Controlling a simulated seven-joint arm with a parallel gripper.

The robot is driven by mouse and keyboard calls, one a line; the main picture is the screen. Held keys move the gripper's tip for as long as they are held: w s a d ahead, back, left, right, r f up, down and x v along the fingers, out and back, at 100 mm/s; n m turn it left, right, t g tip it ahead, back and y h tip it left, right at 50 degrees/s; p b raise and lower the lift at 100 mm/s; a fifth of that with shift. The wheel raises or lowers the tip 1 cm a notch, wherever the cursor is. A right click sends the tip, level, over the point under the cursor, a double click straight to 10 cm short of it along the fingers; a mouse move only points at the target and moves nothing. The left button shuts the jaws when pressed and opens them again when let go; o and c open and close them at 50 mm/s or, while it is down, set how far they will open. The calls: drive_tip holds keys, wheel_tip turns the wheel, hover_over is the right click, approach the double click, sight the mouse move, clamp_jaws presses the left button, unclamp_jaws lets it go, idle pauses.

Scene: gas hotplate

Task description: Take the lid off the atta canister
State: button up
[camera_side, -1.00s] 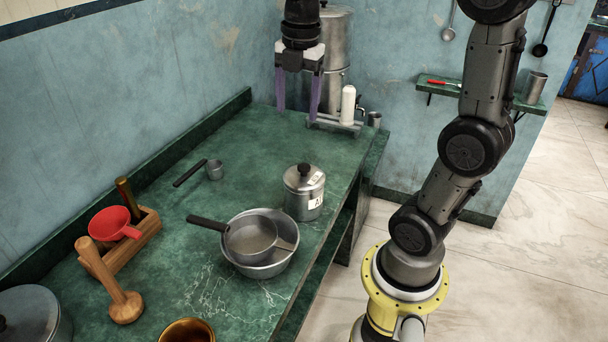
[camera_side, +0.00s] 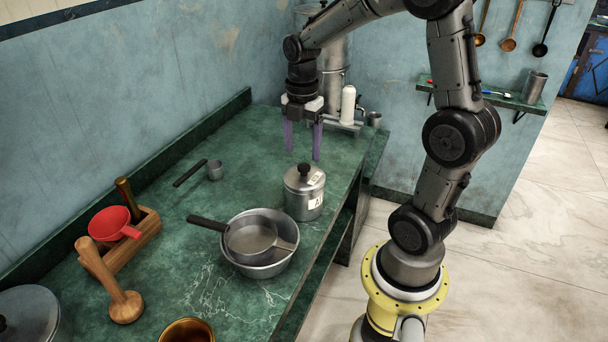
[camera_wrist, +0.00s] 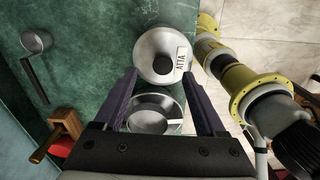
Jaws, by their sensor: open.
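The atta canister (camera_side: 304,201) is a steel cylinder with a white label, standing upright on the green counter near its right edge. Its lid (camera_side: 303,178) is on, with a dark round knob on top. In the wrist view the canister (camera_wrist: 148,47) shows from above, its label reading ATTA, and the knob (camera_wrist: 162,64) lies beyond and between the finger tips. My gripper (camera_side: 303,155) is open and empty, fingers pointing down, above and behind the canister in the side view. It is apart from the lid.
A small ladle-like cup (camera_side: 215,170) lies to the left. A tall steel vessel (camera_side: 334,75) and white bottle (camera_side: 347,104) stand behind my gripper.

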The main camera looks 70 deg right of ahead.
sight(304, 166)
drive_tip(key=f, duration=0.4)
drive_tip(key=shift+s+f, duration=0.15)
drive_tip(key=shift+s, duration=0.05)
clamp_jaws()
